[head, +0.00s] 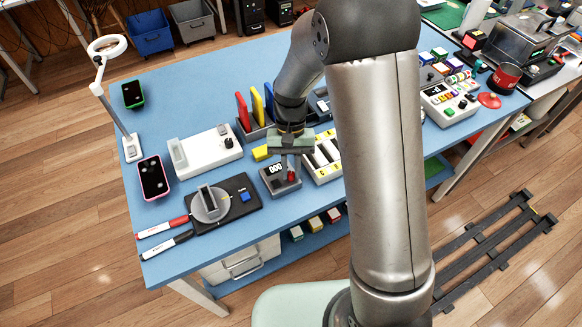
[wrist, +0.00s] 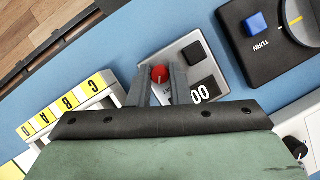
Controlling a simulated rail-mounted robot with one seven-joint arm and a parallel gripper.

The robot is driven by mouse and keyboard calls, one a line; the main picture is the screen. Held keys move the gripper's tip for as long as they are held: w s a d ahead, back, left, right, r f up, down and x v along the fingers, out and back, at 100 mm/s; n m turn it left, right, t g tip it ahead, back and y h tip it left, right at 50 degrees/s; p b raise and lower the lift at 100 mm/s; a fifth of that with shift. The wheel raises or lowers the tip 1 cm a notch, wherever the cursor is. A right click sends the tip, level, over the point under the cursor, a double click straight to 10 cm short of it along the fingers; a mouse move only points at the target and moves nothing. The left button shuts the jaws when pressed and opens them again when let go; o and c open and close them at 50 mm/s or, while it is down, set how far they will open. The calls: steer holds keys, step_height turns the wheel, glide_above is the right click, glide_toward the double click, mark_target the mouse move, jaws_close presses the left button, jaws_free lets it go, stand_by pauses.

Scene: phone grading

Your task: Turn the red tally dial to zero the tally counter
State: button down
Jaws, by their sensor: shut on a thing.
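The tally counter (head: 268,175) is a small grey box on the blue table, with a dark display reading 000 in the head view. Its body also shows in the wrist view (wrist: 187,50). The red tally dial (wrist: 160,74) sits on its top face, between my fingertips. It shows as a small red spot in the head view (head: 291,176). My gripper (wrist: 159,83) points down over the counter and is shut on the dial, one finger on each side. The lower part of the dial and part of the display are hidden by the fingers in the wrist view.
A black turntable unit (head: 243,204) with a blue button stands left of the counter. A tray with yellow lettered labels (head: 312,170) is close on the right. A white box (head: 190,160) and upright coloured folders (head: 243,112) stand behind. Two markers (head: 165,246) lie at the front left.

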steer(key=c, duration=1.3)
jaws_free()
steer(key=shift+c, duration=0.2)
